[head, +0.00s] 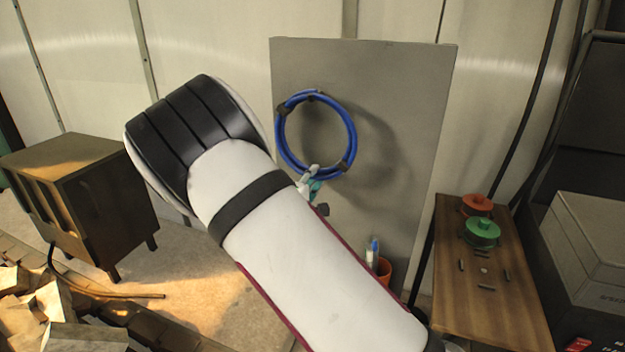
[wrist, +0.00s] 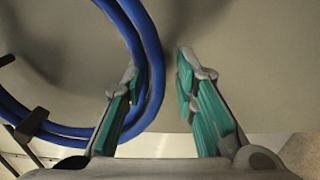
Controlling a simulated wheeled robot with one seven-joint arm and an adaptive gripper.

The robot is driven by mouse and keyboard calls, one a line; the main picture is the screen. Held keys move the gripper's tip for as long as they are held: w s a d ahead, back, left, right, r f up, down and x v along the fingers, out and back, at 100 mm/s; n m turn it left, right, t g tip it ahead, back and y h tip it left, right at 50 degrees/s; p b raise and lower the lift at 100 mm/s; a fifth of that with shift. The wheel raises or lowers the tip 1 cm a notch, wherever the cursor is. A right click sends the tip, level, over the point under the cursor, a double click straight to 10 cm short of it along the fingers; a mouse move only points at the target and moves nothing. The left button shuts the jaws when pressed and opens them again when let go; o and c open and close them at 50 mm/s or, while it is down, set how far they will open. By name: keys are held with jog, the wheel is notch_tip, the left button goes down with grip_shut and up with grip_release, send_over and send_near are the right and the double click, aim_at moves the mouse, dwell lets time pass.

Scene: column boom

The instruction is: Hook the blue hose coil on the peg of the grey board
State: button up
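The blue hose coil (head: 352,130) is a ring with dark ties, upright in front of the grey board (head: 415,110). Its shadow falls on the board to its right. At its top edge I cannot clearly make out the peg or whether the coil bears on it. My gripper (head: 311,183) is at the coil's lower edge, partly hidden by my white arm. In the wrist view my gripper (wrist: 160,85) has its green-padded fingers apart. The hose (wrist: 148,40) runs close by the left finger; the right finger stands clear of it, over bare board.
A wooden bench (head: 485,290) at right carries a red pot (head: 477,205), a green pot (head: 482,233) and small dark pieces. An orange cup (head: 384,270) stands low before the board. A wooden cabinet (head: 110,190) stands at left, with rubble (head: 60,315) below it.

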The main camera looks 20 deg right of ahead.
jog(key=shift+o, duration=0.2)
jog(key=shift+s+f, duration=0.1)
jog(key=v, duration=1.1)
jog(key=s+d+r+m+g, duration=0.3)
jog(key=s+d+m+g, duration=0.25)
jog(key=s+d, duration=0.3)
jog(key=s+d+r+m+g, duration=0.4)
jog(key=s+d+g, duration=0.3)
jog(key=s, duration=0.2)
jog(key=s+a+r+t+y, duration=0.1)
jog(key=s+a+r+y, duration=0.1)
jog(key=s, duration=0.3)
jog(key=s+a+r+m+t+y, duration=0.1)
jog(key=s+a+r+y, duration=0.1)
jog(key=s+a+y, duration=0.2)
jog(key=s+a+r+t+y, duration=0.1)
jog(key=s+a+r+y, duration=0.1)
jog(key=s, duration=0.5)
jog(key=shift+s+a+r+y, duration=0.3)
jog(key=shift+a+y, duration=0.15)
jog(key=shift+y, duration=0.95)
